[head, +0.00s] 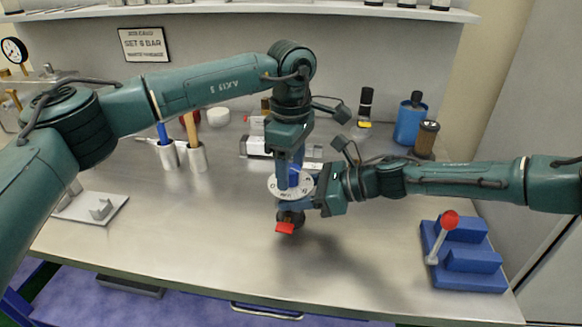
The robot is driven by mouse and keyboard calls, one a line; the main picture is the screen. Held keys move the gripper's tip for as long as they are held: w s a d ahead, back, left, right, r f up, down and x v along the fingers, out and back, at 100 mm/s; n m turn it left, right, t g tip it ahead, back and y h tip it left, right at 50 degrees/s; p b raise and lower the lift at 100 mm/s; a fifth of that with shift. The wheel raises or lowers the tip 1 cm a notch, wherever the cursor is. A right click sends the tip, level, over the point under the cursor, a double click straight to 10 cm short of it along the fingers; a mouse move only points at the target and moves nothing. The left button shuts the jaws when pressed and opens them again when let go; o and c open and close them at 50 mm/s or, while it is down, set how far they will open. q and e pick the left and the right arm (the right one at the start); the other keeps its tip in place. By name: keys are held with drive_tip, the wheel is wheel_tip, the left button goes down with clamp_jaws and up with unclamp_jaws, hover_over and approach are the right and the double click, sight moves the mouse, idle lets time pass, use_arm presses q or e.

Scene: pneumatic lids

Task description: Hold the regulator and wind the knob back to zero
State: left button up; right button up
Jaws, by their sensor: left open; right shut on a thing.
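The regulator (289,216) is held above the middle of the bench. It shows a white dial with marks, a dark lower body and a red part at the bottom front. My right gripper (318,198) comes in from the right and is shut on the regulator's body. My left gripper (293,172) points straight down from above, over the dial, with its fingers open. The knob is mostly hidden between and behind the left fingers. I cannot tell whether the fingers touch it, and the dial reading is too small to make out.
A blue block fixture (470,262) with a red-knobbed lever stands at the right front. Two metal cups (194,157) with tools, a blue bottle (410,120) and a brown jar (426,138) stand behind. A light plate (92,208) lies left. The front middle bench is clear.

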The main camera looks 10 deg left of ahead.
use_arm(q)
drive_tip(key=shift+f, duration=0.35)
drive_tip(key=shift+c, duration=0.3)
drive_tip(key=c, duration=0.9)
